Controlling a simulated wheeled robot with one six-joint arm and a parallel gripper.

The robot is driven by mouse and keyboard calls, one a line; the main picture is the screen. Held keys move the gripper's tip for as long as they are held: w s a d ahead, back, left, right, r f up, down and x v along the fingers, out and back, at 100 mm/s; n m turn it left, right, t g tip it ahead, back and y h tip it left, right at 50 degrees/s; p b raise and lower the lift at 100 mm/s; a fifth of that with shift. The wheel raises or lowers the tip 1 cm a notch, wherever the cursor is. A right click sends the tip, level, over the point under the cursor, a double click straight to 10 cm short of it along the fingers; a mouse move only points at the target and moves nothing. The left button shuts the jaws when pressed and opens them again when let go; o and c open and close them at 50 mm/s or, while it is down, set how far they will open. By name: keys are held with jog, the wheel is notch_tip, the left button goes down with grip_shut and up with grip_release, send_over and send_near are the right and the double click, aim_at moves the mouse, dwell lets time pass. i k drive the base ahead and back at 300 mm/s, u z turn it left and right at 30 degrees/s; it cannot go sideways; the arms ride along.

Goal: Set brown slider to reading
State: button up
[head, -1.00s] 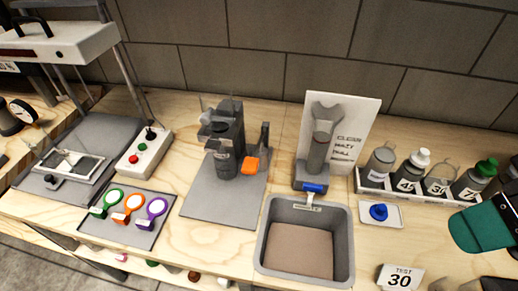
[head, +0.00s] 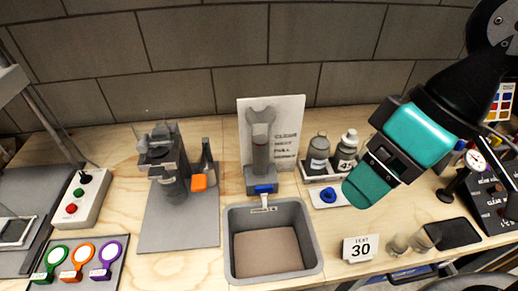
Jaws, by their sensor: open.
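No brown slider can be made out in the head view now. My gripper (head: 366,188), with teal pads, hangs in the air over the right part of the bench, above the "TEST 30" card (head: 361,248). Its jaws are open, and nothing shows held in them. It hides part of the bottle rack and the bench behind it. A dark panel (head: 492,190) with small markings stands at the right edge; its details are too small to read. A round white dial gauge (head: 475,162) stands beside it.
Bottles (head: 318,152), clear cups (head: 424,238) and a black pad (head: 454,233) are near my gripper. Coloured ring paddles (head: 75,262) lie at the left.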

aim_at(496, 189)
jog(key=z, duration=1.5)
jog(key=k, duration=1.05)
jog(key=z, duration=0.65)
jog(key=i, duration=1.25)
jog(key=u, duration=0.55)
